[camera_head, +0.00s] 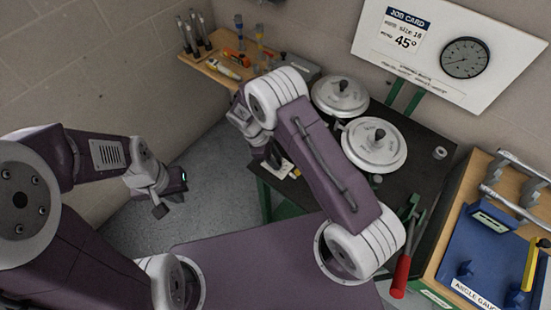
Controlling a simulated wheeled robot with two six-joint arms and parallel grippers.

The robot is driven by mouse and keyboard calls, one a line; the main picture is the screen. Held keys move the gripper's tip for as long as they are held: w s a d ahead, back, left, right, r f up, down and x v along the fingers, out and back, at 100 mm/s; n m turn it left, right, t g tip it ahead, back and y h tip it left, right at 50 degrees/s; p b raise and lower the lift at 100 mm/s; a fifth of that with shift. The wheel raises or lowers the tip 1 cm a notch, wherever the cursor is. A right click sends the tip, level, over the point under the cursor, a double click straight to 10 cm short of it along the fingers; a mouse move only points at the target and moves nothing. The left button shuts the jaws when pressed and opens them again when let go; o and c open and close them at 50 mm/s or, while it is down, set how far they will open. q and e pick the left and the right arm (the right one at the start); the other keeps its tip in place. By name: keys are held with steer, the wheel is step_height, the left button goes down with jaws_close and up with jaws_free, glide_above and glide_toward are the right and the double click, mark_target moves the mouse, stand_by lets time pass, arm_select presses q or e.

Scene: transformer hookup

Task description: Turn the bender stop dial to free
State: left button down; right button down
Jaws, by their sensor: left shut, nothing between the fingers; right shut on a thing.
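My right gripper (273,156) reaches down at the front left corner of the black-topped bench (418,178). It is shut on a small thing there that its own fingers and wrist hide. A small pale plate (287,168) with dark marks lies right beside its fingertips. No bender stop dial or its setting can be made out clearly; my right arm covers part of the bench. My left gripper (170,194) is shut and empty, over the grey floor left of the bench, apart from everything.
Two round grey lidded things (374,146) stand on the bench. A red-handled tool (402,262) is at its right. A wooden unit with a blue angle gauge tray (482,262) stands further right. A job card board (440,50) with a round dial is on the wall. A tool shelf (215,64) is at the back left.

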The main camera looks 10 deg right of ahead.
stand_by(0.5)
steer(key=c, duration=1.1)
jaws_free()
steer(key=b+v, duration=0.1)
steer(key=v, duration=0.8)
steer(key=shift+s, duration=0.1)
steer(key=shift+d, duration=0.1)
